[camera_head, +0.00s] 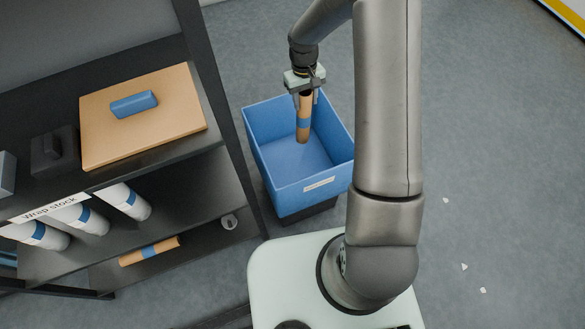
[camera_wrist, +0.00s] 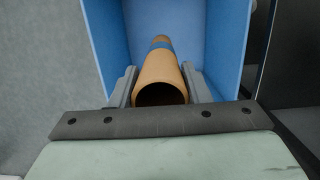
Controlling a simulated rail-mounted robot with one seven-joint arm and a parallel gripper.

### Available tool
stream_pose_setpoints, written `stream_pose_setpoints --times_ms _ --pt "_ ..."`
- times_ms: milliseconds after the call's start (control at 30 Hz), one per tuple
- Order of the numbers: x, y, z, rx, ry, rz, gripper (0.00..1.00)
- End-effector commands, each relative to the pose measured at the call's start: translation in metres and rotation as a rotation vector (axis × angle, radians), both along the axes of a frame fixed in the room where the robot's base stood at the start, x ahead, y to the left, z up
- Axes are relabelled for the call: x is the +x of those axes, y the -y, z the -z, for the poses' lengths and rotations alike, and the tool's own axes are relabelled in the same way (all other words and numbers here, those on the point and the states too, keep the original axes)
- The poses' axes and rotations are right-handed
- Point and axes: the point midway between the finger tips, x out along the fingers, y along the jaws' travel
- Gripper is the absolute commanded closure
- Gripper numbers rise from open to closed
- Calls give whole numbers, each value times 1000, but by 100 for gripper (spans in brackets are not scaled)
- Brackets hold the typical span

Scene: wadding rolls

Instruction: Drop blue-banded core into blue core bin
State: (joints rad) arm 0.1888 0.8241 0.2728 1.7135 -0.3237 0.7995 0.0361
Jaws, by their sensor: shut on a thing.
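The blue-banded core (camera_head: 303,112) is a brown cardboard tube with a blue band near its lower end. My gripper (camera_head: 305,92) is shut on its upper part and holds it upright over the blue core bin (camera_head: 317,184). In the wrist view the core (camera_wrist: 160,78) lies between the two grey fingers of my gripper (camera_wrist: 161,85), its hollow end toward the camera. The blue bin's walls (camera_wrist: 224,35) surround the far end of the core there. The core looks to be at least partly inside the bin; its height above the floor of the bin is unclear.
A dark shelf unit (camera_head: 235,140) stands left of the bin. It holds a wooden board (camera_head: 170,120) with a blue block (camera_head: 133,104), white blue-banded rolls (camera_head: 125,201) and another blue-banded core (camera_head: 149,251) below. Small white scraps (camera_head: 464,267) lie on the open floor at right.

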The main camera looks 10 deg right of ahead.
Motion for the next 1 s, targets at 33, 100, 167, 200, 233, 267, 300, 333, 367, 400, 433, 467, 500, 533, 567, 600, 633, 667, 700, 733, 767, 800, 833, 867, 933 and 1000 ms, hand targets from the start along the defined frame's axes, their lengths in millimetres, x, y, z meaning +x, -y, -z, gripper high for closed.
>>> stream_pose_setpoints --times_ms 33,100,167,200,233,267,300,333,367,400,433,467,500,533,567,600,633,667,700,733,767,800,833,867,933,1000 --pt "1 1 4 -1 1 -1 94" --pt "1 0 8 -1 1 -1 94" --pt "0 0 14 0 1 -1 94" --pt "0 0 18 0 1 -1 94" --pt "0 0 22 0 1 -1 94" --pt "0 0 26 0 1 -1 94" --pt "0 0 31 1 1 -2 94" --pt "0 0 34 0 1 -1 94" --pt "0 0 38 0 1 -1 94" --pt "0 0 43 0 1 -1 94" --pt "0 0 46 0 1 0 94" --pt "0 0 49 0 1 0 94" --pt "0 0 52 0 1 0 94" --pt "0 0 54 0 1 0 94" --pt "0 0 56 0 1 0 94" --pt "0 0 57 0 1 0 94" --pt "0 0 57 0 1 0 94" --pt "0 0 58 -1 1 0 94" --pt "0 0 58 -1 1 0 94" --pt "0 0 57 -1 1 0 94" --pt "0 0 57 -1 1 0 94" --pt "0 0 57 -1 1 0 94" --pt "0 0 57 -1 1 0 94" --pt "0 0 57 0 2 0 94" --pt "0 0 57 0 1 0 41" --pt "0 0 57 0 1 0 32"
